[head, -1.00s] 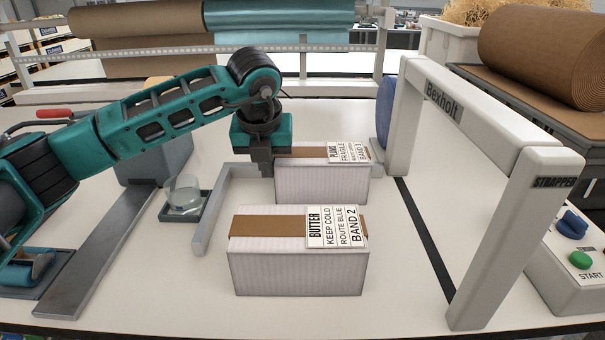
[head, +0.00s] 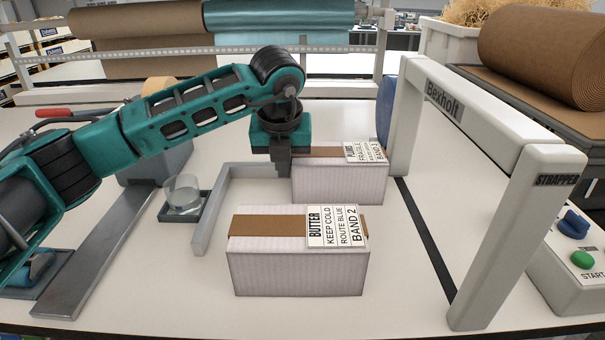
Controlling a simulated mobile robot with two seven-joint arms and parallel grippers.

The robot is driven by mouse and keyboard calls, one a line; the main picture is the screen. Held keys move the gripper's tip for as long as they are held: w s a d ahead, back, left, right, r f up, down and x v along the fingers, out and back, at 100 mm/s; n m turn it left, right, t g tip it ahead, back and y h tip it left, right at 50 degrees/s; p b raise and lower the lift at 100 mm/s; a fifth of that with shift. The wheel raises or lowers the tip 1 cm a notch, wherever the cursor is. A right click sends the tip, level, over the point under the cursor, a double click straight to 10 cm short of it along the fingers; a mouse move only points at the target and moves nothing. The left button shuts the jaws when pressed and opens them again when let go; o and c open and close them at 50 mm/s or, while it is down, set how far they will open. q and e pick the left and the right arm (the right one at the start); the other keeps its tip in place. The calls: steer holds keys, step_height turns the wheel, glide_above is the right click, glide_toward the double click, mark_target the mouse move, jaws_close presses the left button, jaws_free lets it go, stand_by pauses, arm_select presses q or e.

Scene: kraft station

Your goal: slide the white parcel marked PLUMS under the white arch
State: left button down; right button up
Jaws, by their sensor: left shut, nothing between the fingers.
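The white parcel marked PLUMS (head: 340,183) stands on the table behind the BUTTER parcel, with a brown tape strip and a label on top. Its right end is close to the left side of the white arch (head: 400,125), which is labelled Bexholt and STRAPPER. My left gripper (head: 281,172) is shut and empty, pointing down at the left end of the PLUMS parcel. It looks to be touching that end. My right gripper is not in view.
A white parcel marked BUTTER (head: 298,272) stands in front. A grey L-shaped rail (head: 212,215) lies to the left, beside a glass dish (head: 183,194). A dark strip (head: 428,245) crosses the table under the arch. A control box (head: 565,265) with a green button stands right.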

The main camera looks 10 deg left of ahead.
mark_target(337, 156)
arm_select(q)
steer(key=shift+w+d, duration=0.1)
steer(key=shift+d, duration=0.2)
steer(key=shift+w+d, duration=0.2)
steer(key=shift+d, duration=0.5)
steer(key=shift+w+d, duration=0.15)
steer(key=shift+d, duration=0.6)
steer(key=shift+w+d+b, duration=0.15)
steer(key=shift+w+d, duration=0.1)
steer(key=shift+d, duration=0.45)
steer(key=shift+w+d+b, duration=0.15)
steer(key=shift+w+d, duration=0.05)
steer(key=shift+d, duration=0.55)
steer(key=shift+w+d, duration=0.2)
steer(key=shift+d, duration=0.45)
steer(key=shift+w+d, duration=0.2)
steer(key=shift+d, duration=0.5)
